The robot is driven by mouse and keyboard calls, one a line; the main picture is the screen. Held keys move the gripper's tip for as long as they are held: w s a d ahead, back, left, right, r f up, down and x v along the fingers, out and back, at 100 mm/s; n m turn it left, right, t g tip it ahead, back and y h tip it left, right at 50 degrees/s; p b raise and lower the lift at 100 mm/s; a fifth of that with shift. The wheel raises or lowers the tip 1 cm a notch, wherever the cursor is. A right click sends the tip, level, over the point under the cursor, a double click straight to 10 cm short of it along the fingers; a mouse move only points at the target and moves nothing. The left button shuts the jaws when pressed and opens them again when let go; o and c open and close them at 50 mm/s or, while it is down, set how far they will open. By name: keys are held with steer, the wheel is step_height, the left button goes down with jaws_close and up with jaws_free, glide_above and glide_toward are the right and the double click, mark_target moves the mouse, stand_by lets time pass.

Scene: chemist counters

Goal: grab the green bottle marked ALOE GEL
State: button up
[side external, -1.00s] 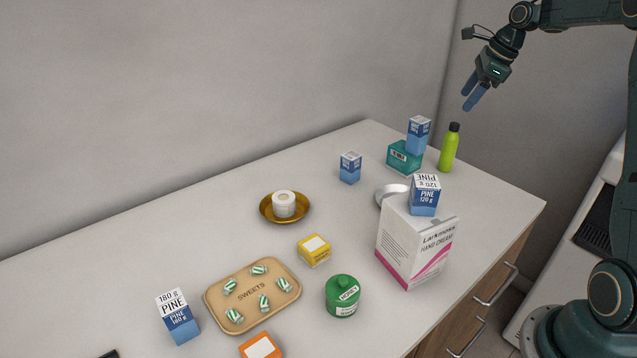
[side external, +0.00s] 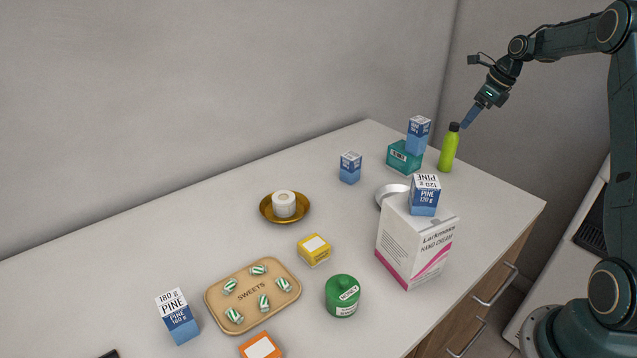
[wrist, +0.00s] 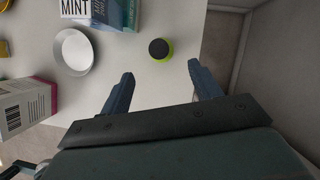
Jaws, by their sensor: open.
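A lime-green bottle with a dark cap (side external: 448,150) stands upright near the far right end of the counter; no lettering on it is readable. In the wrist view the bottle (wrist: 160,49) is seen from above, its black cap ahead of the gap between my fingers. My gripper (side external: 467,122) is open and empty, pointing down and to the left, with its fingertips close to the bottle's cap in the side view. In the wrist view my gripper's two fingers (wrist: 160,70) are spread wide.
A teal box (side external: 404,158) with a blue-white carton (side external: 418,135) on it stands left of the bottle. A white dish (wrist: 73,52) and a tall hand cream box (side external: 416,238) carrying a PINE carton (side external: 425,195) are nearer. The counter's right edge is close.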

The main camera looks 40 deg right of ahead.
mark_target(452, 140)
steer(key=shift+x, duration=2.35)
steer(key=shift+x, duration=2.55)
steer(key=shift+d, duration=0.2)
steer(key=shift+s, duration=0.1)
steer(key=shift+c, duration=0.4)
steer(key=c, duration=1)
